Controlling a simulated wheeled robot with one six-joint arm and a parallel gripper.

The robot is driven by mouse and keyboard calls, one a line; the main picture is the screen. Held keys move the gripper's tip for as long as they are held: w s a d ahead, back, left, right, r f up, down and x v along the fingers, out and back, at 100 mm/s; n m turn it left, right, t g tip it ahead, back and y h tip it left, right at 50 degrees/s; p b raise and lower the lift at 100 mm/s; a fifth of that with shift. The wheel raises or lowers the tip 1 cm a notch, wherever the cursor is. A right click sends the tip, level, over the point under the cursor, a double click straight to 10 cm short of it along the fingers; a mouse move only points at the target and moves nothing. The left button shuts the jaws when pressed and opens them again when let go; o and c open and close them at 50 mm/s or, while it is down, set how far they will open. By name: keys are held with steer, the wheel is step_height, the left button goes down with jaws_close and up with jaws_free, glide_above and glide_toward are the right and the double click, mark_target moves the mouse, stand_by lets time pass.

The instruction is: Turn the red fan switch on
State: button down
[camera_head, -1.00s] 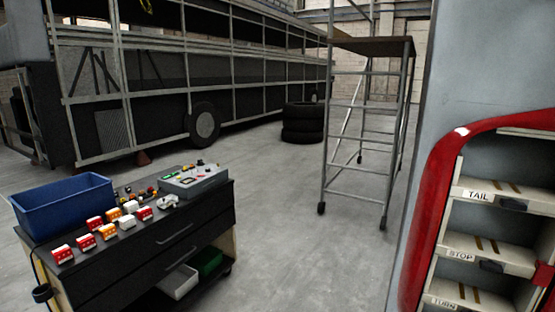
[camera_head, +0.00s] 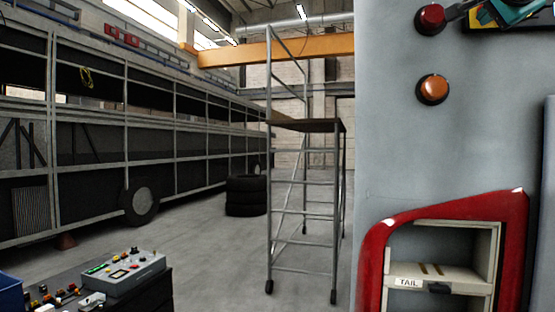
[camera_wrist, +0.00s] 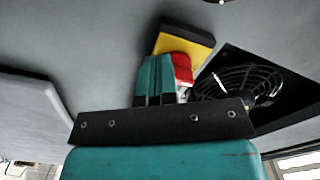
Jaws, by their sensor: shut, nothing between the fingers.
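The red switch (camera_wrist: 182,68) stands out from a yellow and black plate (camera_wrist: 187,45) on the grey wall in the wrist view. My gripper's teal fingers (camera_wrist: 155,80) are shut with nothing between them, just left of the red switch and in front of the plate. They look very close to the switch; I cannot tell whether they touch. A black fan (camera_wrist: 245,88) sits right of the switch. In the head view my teal gripper (camera_head: 512,12) is at the top right edge over the yellow plate (camera_head: 482,16); the switch is not clear there.
A red dome (camera_head: 431,18) and an orange dome (camera_head: 432,89) are on the grey wall. Below is a red-framed shelf (camera_head: 377,250) labelled TAIL. A wheeled ladder (camera_head: 305,125), tyres (camera_head: 246,196) and a bench with a control box (camera_head: 125,277) stand left.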

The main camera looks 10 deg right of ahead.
steer(key=shift+w+d, duration=0.15)
steer(key=shift+w, duration=0.1)
steer(key=shift+r+p, duration=0.35)
steer(key=shift+r, duration=0.05)
stand_by(0.6)
steer(key=shift+w+a+r+p, duration=0.15)
steer(key=shift+a+r+p, duration=0.25)
steer(key=shift+r, duration=0.1)
steer(key=shift+w+a+r+p, duration=0.15)
steer(key=shift+a+r+p, duration=0.1)
steer(key=shift+r+p, duration=0.2)
steer(key=shift+w, duration=0.1)
steer(key=shift+w+d+f, duration=0.25)
steer(key=shift+w+d, duration=0.1)
steer(key=shift+w, duration=0.1)
steer(key=shift+s+a+r, duration=0.15)
steer(key=shift+s+a, duration=0.05)
steer(key=shift+s, duration=0.15)
steer(key=shift+w+d, duration=0.1)
steer(key=shift+w, duration=0.1)
steer(key=b, duration=0.2)
glide_toward(469, 17)
steer(key=shift+s+a, duration=0.15)
steer(key=shift+a, duration=0.2)
